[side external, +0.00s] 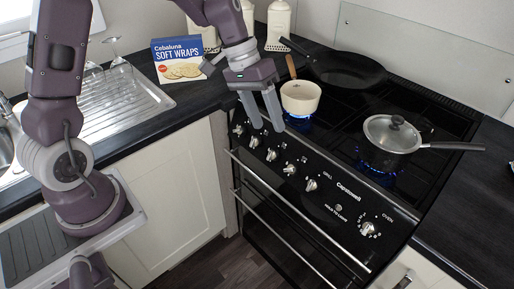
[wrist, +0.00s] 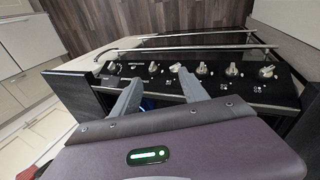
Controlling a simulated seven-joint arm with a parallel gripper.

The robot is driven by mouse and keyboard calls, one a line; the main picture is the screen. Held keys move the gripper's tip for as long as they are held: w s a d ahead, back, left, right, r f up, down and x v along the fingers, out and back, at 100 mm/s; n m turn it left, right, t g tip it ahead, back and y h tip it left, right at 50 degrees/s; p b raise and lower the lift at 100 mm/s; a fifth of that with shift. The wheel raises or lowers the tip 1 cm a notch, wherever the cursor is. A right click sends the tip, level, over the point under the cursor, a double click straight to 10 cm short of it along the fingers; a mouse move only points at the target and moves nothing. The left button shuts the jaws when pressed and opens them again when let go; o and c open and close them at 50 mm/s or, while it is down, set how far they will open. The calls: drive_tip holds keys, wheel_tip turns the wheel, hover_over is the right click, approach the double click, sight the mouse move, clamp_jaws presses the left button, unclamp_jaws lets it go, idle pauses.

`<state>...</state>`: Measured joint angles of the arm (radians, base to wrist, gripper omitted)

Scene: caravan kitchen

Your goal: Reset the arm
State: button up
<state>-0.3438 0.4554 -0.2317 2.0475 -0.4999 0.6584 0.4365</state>
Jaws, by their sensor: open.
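My gripper (side external: 264,120) hangs in front of the stove's left end, pointing down, with its two fingers apart and nothing between them. In the wrist view my gripper (wrist: 162,92) shows both grey fingers spread over the stove's front edge, with the knob panel (wrist: 225,90) beyond them. In the side view a small cream pan (side external: 300,101) with a wooden handle sits on a lit burner just right of the fingers. The gripper looks close to this pan, but I cannot tell the exact gap.
A lidded steel pan (side external: 389,142) stands on a lit burner at the right, its handle pointing right. A black frying pan (side external: 347,72) is at the back. A soft wraps box (side external: 178,60), cream canisters (side external: 279,24) and a sink drainer with glasses (side external: 117,98) are to the left and back.

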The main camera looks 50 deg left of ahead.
drive_tip(key=s+r+t+y, duration=0.1)
drive_tip(key=s+r, duration=0.3)
drive_tip(key=s, duration=0.3)
drive_tip(key=s+a+r+t+y, duration=0.1)
drive_tip(key=s+r, duration=0.3)
drive_tip(key=s, duration=0.4)
drive_tip(key=s+a+r+m+t+y, duration=0.1)
drive_tip(key=s+r, duration=0.3)
drive_tip(key=s, duration=0.4)
drive_tip(key=shift+s+a+r+t+y, duration=0.15)
drive_tip(key=shift+s+r+t+y, duration=0.1)
drive_tip(key=shift+t+y, duration=0.45)
